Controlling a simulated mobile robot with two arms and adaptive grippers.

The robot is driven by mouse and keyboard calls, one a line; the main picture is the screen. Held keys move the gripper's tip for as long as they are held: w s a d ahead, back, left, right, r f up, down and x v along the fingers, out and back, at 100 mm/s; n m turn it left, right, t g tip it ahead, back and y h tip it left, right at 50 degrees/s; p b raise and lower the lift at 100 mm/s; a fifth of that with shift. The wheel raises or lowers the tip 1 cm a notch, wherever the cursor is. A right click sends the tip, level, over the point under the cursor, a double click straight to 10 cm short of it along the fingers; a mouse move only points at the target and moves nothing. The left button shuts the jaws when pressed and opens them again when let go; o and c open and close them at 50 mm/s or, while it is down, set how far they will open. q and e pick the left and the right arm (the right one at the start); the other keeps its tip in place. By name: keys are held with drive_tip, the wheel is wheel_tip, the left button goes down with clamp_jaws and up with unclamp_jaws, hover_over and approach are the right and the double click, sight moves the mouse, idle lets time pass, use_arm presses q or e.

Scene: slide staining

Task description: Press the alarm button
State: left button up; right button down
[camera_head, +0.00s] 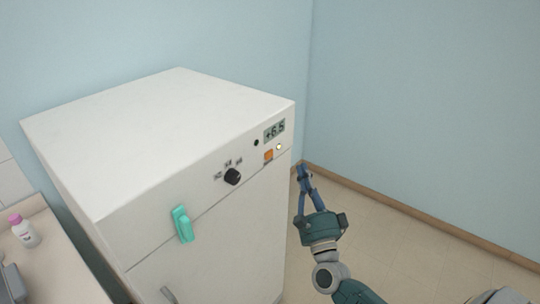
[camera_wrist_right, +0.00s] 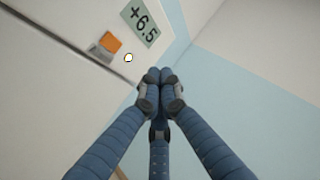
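The white fridge-like cabinet (camera_head: 165,130) has a control panel along its upper front edge. An orange square button (camera_head: 268,155), likely the alarm button, sits below the display reading +6.5 (camera_head: 274,131). It also shows in the right wrist view (camera_wrist_right: 111,43). A small glowing round light (camera_head: 279,147) is beside it, also visible in the wrist view (camera_wrist_right: 128,58). My right gripper (camera_head: 302,172) is right of the cabinet's front and apart from the button. In the wrist view its fingertips (camera_wrist_right: 160,76) are together with nothing between them. My left gripper is not in view.
A black knob (camera_head: 232,176) and a teal handle (camera_head: 182,223) are on the cabinet front, left of the button. A bottle with a pink cap (camera_head: 25,230) stands on a counter at far left. Bare floor (camera_head: 400,240) and blue walls lie right of the cabinet.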

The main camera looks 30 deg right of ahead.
drive_tip(key=w+a+b, duration=0.1)
drive_tip(key=w+a, duration=0.2)
drive_tip(key=w, duration=0.4)
drive_tip(key=shift+w, duration=0.15)
idle(1.3)
drive_tip(key=shift+w+a+b, duration=0.2)
drive_tip(key=shift+w+b, duration=0.15)
drive_tip(key=shift+b, duration=0.05)
drive_tip(key=shift+w+a, duration=0.1)
drive_tip(key=shift+w, duration=0.2)
idle(0.5)
drive_tip(key=shift+s, duration=0.1)
drive_tip(key=shift+s+d, duration=0.25)
drive_tip(key=shift+s, duration=0.35)
drive_tip(key=shift+s, duration=0.1)
drive_tip(key=shift+s+d+p, duration=0.1)
drive_tip(key=shift+s+d, duration=0.25)
drive_tip(key=shift+s, duration=0.4)
drive_tip(key=shift+s+d+p, duration=0.15)
drive_tip(key=shift+s+d, duration=0.15)
drive_tip(key=shift+s, duration=0.4)
drive_tip(key=shift+s+d+p, duration=0.1)
drive_tip(key=shift+s+d, duration=0.25)
drive_tip(key=shift+s, duration=0.4)
